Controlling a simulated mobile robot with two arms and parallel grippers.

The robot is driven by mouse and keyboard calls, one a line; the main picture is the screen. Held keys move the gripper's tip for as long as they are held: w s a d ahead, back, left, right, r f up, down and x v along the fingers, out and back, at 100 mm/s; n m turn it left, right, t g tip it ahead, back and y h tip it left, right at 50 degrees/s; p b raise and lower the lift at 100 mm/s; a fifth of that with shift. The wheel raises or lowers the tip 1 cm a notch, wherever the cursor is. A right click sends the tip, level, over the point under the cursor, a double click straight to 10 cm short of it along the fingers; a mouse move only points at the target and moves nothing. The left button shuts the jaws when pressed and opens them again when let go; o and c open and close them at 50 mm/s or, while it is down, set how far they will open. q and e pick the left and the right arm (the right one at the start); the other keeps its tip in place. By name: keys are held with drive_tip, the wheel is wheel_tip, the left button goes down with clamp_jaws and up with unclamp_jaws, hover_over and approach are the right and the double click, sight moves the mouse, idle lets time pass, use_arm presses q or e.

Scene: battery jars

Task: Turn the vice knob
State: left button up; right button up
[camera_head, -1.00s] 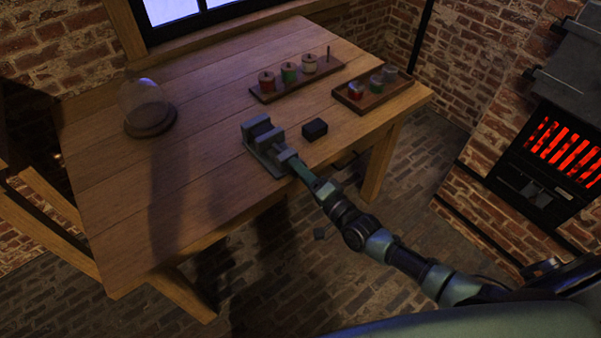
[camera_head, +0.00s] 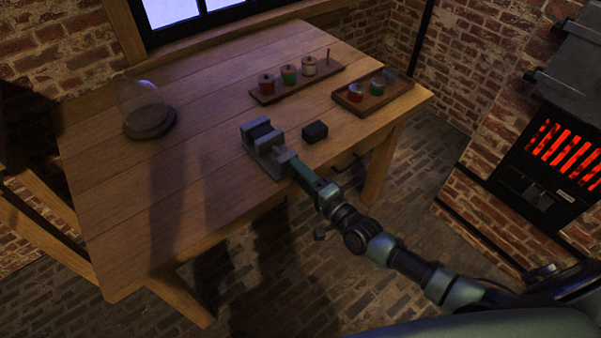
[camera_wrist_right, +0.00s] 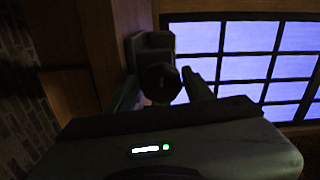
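The grey vice (camera_head: 265,148) stands at the front edge of the wooden table, and also shows in the right wrist view (camera_wrist_right: 150,45). Its round dark knob (camera_wrist_right: 158,82) faces the right wrist camera. My right gripper (camera_head: 298,166) reaches the vice from the front right. In the right wrist view its two fingers (camera_wrist_right: 160,88) lie on either side of the knob, very near it. The dim light hides whether they touch it. In the head view the gripper hides the knob. My left gripper is not in view.
A small black block (camera_head: 315,132) lies right of the vice. A glass dome (camera_head: 140,98) stands at left. A glowing stove (camera_head: 560,150) is at right.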

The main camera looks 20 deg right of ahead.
drive_tip(key=shift+o, duration=0.6)
drive_tip(key=v, duration=0.8)
